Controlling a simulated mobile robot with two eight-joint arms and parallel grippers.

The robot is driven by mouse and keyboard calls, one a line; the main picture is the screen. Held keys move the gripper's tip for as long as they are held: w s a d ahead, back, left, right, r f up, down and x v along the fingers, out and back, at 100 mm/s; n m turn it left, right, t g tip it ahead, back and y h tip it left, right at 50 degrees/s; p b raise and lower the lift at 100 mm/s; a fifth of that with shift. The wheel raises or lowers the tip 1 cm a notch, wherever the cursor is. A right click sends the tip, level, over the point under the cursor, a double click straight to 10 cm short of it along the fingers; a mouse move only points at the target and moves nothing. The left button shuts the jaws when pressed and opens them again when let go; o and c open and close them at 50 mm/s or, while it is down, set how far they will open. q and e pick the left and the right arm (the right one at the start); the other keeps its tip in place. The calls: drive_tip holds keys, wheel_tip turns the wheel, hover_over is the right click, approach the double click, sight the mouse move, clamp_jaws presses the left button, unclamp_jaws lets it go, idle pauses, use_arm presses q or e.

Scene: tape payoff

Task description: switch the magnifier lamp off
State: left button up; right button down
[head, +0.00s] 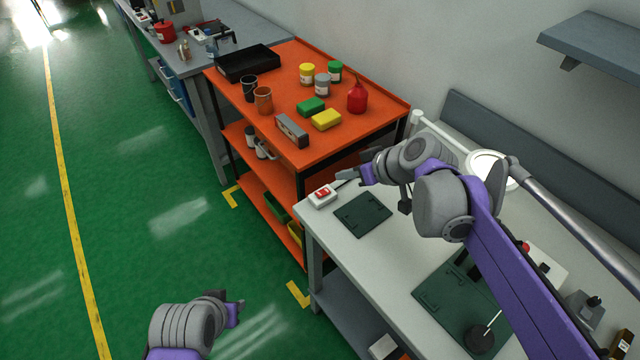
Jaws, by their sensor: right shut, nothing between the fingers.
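A small white switch box with a red rocker (322,194) sits at the near left corner of the light grey bench. My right gripper (343,179) is shut and empty, with its fingertips just right of and beyond the box; I cannot tell whether they touch it. The magnifier lamp (491,165) has a round white head behind my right arm, which hides part of it. The lamp's grey tubular arm (575,218) runs down to the right. My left gripper (240,307) is low over the green floor, away from the bench; its finger opening is unclear.
A dark green mat (363,214) lies beside the switch box, and a larger mat (440,295) lies farther right. An orange cart (357,136) with cans and boxes stands left of the bench. A wall shelf (600,47) hangs upper right. Floor at left is clear.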

drive_tip(key=shift+s, duration=0.2)
hover_over(315, 192)
drive_tip(key=s+d, duration=0.1)
drive_tip(key=d, duration=0.1)
wheel_tip(315, 192, down, 7)
drive_tip(key=shift+s+a+f, duration=0.1)
drive_tip(key=shift+s+f, duration=0.05)
wheel_tip(315, 192, down, 2)
drive_tip(key=shift+s+f+b, duration=0.15)
drive_tip(key=shift+f+b, duration=0.1)
drive_tip(key=shift+b, duration=0.05)
drive_tip(key=shift+s+a+f, duration=0.1)
drive_tip(key=shift+f, duration=0.5)
drive_tip(key=shift+s+a+f, duration=0.1)
drive_tip(key=shift+a+f, duration=0.05)
drive_tip(key=shift+f, duration=0.25)
drive_tip(key=shift+r+h, duration=0.1)
drive_tip(key=shift+h, duration=0.2)
